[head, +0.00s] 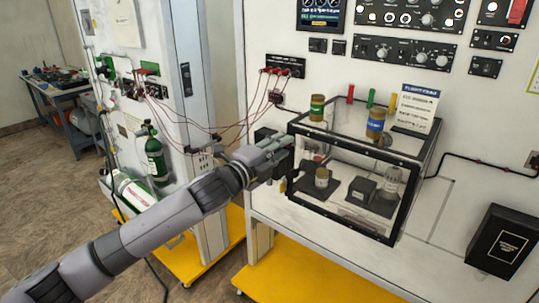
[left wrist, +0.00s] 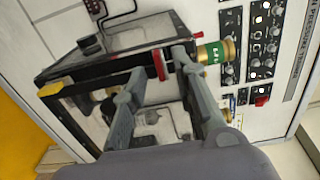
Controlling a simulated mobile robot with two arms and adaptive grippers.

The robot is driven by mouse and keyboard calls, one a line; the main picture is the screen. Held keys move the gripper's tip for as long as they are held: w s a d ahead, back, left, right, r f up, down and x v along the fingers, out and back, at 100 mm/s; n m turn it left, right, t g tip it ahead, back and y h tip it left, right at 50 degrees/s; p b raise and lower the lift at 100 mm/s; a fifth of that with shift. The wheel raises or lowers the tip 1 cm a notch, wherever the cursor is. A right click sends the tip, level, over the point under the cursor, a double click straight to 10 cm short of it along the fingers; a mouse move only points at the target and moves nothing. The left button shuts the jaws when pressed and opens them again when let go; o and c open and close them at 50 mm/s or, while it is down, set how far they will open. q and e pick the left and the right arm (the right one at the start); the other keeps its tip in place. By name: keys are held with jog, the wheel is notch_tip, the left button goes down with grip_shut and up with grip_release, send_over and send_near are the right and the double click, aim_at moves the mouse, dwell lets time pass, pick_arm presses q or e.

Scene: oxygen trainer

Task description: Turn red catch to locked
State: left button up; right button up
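A clear box with a black frame (head: 345,215) stands on the white bench. In the left wrist view, a red catch (left wrist: 160,65) sits on the box's dark frame, between the fingertips of my left gripper (left wrist: 158,62). The fingers are spread, with a gap visible on both sides of the catch. In the head view my left gripper (head: 283,146) is at the box's upper left front corner and hides that catch. Whether a finger touches the frame is unclear. My right gripper is in neither view.
A green-labelled jar (head: 317,108) and a blue-labelled jar (head: 376,122) stand on the box. Red tabs (head: 350,93) and a green tab (head: 371,98) rise at its back. Red leads (head: 240,125) hang behind my left gripper. A black box (head: 500,241) is at right.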

pick_arm(q)
jog(key=v, duration=1.1)
jog(key=shift+s+a, duration=0.2)
jog(key=shift+s, duration=0.1)
jog(key=shift+f, duration=0.1)
